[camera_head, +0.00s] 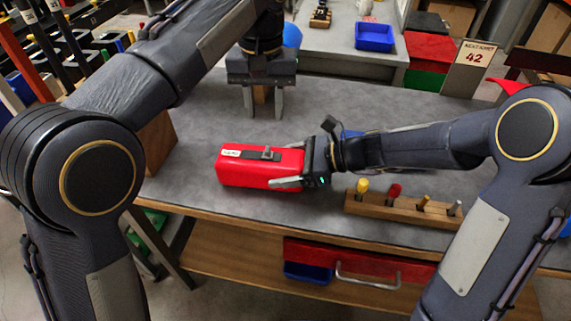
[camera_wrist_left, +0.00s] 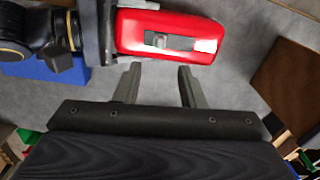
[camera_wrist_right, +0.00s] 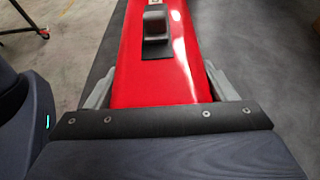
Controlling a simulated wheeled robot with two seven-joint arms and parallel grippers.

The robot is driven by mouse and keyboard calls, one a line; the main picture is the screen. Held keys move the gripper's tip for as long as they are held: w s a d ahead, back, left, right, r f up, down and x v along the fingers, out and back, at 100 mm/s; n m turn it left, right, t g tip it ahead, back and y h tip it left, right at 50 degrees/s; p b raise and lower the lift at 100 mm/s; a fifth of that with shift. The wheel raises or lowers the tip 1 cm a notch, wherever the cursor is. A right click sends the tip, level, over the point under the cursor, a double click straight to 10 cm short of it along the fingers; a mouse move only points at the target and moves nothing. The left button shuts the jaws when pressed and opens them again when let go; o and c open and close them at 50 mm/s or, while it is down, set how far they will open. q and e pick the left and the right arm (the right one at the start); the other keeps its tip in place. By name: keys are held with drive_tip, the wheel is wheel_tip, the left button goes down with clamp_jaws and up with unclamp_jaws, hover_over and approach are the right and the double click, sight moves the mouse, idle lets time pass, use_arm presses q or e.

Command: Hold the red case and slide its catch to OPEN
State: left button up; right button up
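The red case (camera_head: 232,172) lies on the grey bench near its front edge. On its top are a dark catch plate with a raised grey knob (camera_head: 267,153) and a white label (camera_head: 231,153). My right gripper (camera_head: 291,168) has its fingers along both sides of the case's right end. The right wrist view shows the case (camera_wrist_right: 155,80) filling the gap between the fingers. My left gripper (camera_head: 262,103) is open and empty, pointing down behind the case.
A wooden rack (camera_head: 405,208) with several coloured handles stands at the bench's front right. A wooden block (camera_head: 157,143) stands left of the case. A blue bin (camera_head: 375,37) sits on a bench behind. Bare bench lies behind the case.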

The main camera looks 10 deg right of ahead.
drive_tip(key=c, duration=0.5)
use_arm(q)
drive_tip(key=c, duration=0.4)
drive_tip(key=shift+m, duration=0.6)
drive_tip(key=shift+c, duration=1.3)
drive_tip(key=shift+d+f+m+h, duration=0.1)
drive_tip(key=shift+m+h, duration=0.2)
drive_tip(key=shift+m, duration=0.6)
clamp_jaws()
drive_tip(key=m+h, duration=0.1)
drive_tip(key=m, duration=0.4)
drive_tip(key=d+m+h, duration=0.1)
drive_tip(key=m, duration=0.4)
drive_tip(key=m+g+h, duration=0.1)
drive_tip(key=m, duration=0.4)
drive_tip(key=shift+s+d+m, duration=0.3)
drive_tip(key=shift+d+m, duration=0.05)
drive_tip(key=shift+m, duration=0.05)
